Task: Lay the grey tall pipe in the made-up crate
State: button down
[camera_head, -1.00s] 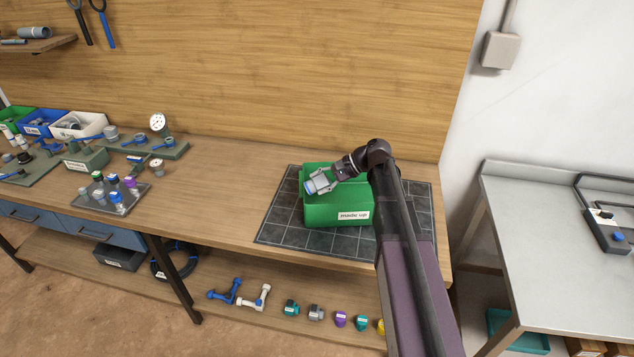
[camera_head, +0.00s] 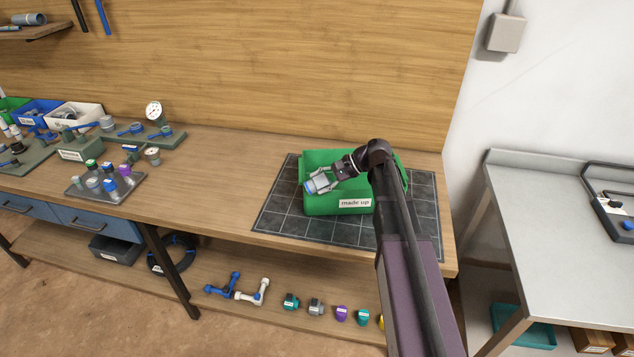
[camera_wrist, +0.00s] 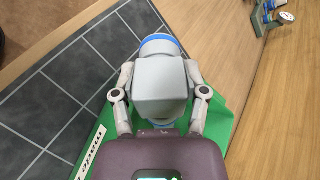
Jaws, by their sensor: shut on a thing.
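The made-up crate is a green box (camera_head: 318,205) with a white "made up" label, on a dark tiled mat at the right of the bench. My gripper (camera_head: 319,182) is at the crate's left part, at about rim height in the head view. It is shut on the grey tall pipe (camera_head: 315,184), a grey piece with a blue band. In the wrist view the grey pipe (camera_wrist: 161,85) sits between the two fingers, its blue end away from the palm. Green crate wall (camera_wrist: 218,130) shows beneath and beside it. I cannot tell whether the pipe touches the crate.
The dark mat (camera_head: 275,215) has bare room left of the crate. A tray of several fittings (camera_head: 125,190) and a gauge stand (camera_head: 165,137) are on the bench's left. A wooden back wall (camera_head: 280,80) rises behind. A metal table (camera_head: 560,220) stands at the right.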

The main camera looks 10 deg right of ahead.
jog(key=shift+f, duration=0.1)
jog(key=shift+c, duration=0.2)
grip_release()
jog(key=shift+s, duration=0.1)
jog(key=shift+r, duration=0.2)
jog(key=shift+r+p, duration=4.85)
jog(key=shift+p, duration=0.15)
jog(key=shift+f, duration=0.1)
